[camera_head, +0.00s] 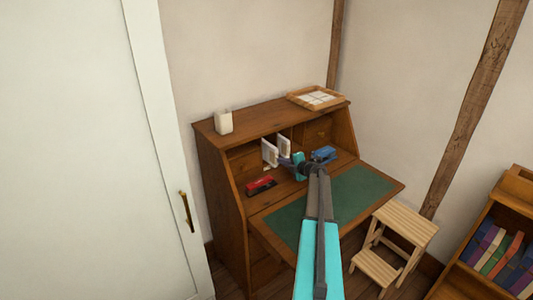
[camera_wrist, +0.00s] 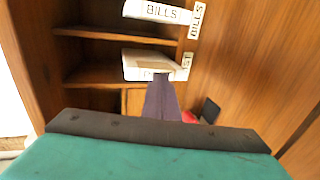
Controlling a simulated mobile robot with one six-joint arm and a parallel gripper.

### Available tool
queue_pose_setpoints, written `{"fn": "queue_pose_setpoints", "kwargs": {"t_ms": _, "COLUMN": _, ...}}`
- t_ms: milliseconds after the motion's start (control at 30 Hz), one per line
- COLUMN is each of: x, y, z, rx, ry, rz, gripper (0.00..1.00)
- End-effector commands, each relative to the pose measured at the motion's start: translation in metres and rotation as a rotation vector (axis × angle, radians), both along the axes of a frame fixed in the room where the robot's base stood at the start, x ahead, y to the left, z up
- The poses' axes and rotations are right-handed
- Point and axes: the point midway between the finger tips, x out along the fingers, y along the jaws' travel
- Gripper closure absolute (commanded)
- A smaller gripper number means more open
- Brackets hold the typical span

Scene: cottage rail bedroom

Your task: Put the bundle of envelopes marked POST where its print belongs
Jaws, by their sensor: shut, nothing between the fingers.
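The white bundle of envelopes marked POST (camera_wrist: 135,66) sits in a pigeonhole of the wooden desk, partly sticking out, and its print is half hidden behind my fingers. A label (camera_wrist: 187,60) whose visible letters end in "ST" is on the shelf edge beside it. In the head view the bundle (camera_head: 268,153) stands upright on the left. My gripper (camera_head: 284,161) is shut and empty right in front of it. My fingertips (camera_wrist: 161,80) overlap the bundle in the wrist view; I cannot tell whether they touch it.
A BILLS bundle (camera_wrist: 155,12) sits in the neighbouring slot, by a BILLS label (camera_wrist: 197,20). A red object (camera_head: 261,184) and a blue object (camera_head: 324,154) flank my gripper. The green desk leaf (camera_head: 358,190) is otherwise clear.

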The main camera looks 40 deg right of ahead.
Motion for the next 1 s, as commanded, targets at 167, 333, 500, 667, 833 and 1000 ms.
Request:
{"fn": "queue_pose_setpoints", "kwargs": {"t_ms": 167, "x": 0.008, "y": 0.0, "z": 0.0, "rx": 0.0, "ry": 0.0, "rz": 0.001, "gripper": 1.0}}
{"fn": "queue_pose_setpoints", "kwargs": {"t_ms": 333, "x": 0.008, "y": 0.0, "z": 0.0, "rx": 0.0, "ry": 0.0, "rz": 0.001, "gripper": 1.0}}
{"fn": "queue_pose_setpoints", "kwargs": {"t_ms": 500, "x": 0.008, "y": 0.0, "z": 0.0, "rx": 0.0, "ry": 0.0, "rz": 0.001, "gripper": 1.0}}
{"fn": "queue_pose_setpoints", "kwargs": {"t_ms": 667, "x": 0.01, "y": 0.0, "z": 0.0, "rx": 0.0, "ry": 0.0, "rz": 0.001, "gripper": 1.0}}
{"fn": "queue_pose_setpoints", "kwargs": {"t_ms": 833, "x": 0.014, "y": 0.0, "z": 0.0, "rx": 0.0, "ry": 0.0, "rz": 0.001, "gripper": 1.0}}
{"fn": "queue_pose_setpoints", "kwargs": {"t_ms": 1000, "x": 0.018, "y": -0.001, "z": 0.0, "rx": 0.0, "ry": 0.0, "rz": 0.001, "gripper": 1.0}}
